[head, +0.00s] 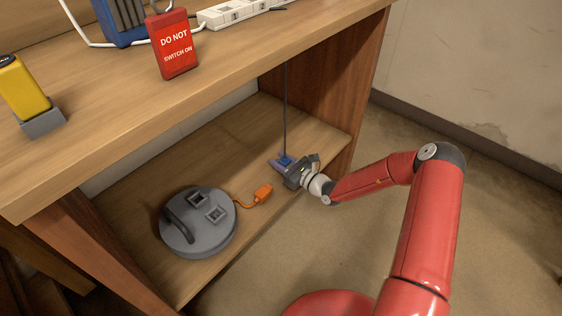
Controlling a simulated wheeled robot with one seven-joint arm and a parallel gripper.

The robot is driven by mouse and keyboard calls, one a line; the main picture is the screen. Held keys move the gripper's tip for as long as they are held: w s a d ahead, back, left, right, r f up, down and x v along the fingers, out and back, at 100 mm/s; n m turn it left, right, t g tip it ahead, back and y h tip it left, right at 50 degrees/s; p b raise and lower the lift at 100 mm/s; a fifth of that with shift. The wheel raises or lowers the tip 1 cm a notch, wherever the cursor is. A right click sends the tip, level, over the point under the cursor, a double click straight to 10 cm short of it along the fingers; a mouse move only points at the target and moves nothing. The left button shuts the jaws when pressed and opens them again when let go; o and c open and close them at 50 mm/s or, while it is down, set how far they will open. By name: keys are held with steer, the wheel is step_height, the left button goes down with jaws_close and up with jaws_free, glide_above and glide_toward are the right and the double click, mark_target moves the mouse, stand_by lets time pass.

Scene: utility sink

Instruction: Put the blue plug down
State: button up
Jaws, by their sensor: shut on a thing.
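The blue plug (287,160) is partly hidden between the fingers of my gripper (281,163). My gripper is shut on it, low over the right part of the bench's lower shelf. A dark cord (285,105) runs straight up from the plug toward the upper worktop. I cannot tell whether the plug touches the shelf (239,142) or hangs just above it.
A grey round cable reel (198,240) with an orange plug (263,192) lies left on the shelf. On the worktop stand a red "DO NOT SWITCH ON" sign (172,45), a white power strip (235,12) and a yellow item (22,88). The wooden side panel (345,85) is close right.

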steer(key=shift+r, duration=0.1)
steer(key=shift+f+b, duration=0.3)
steer(key=shift+f, duration=0.3)
steer(key=o, duration=1)
steer(key=shift+f, duration=0.1)
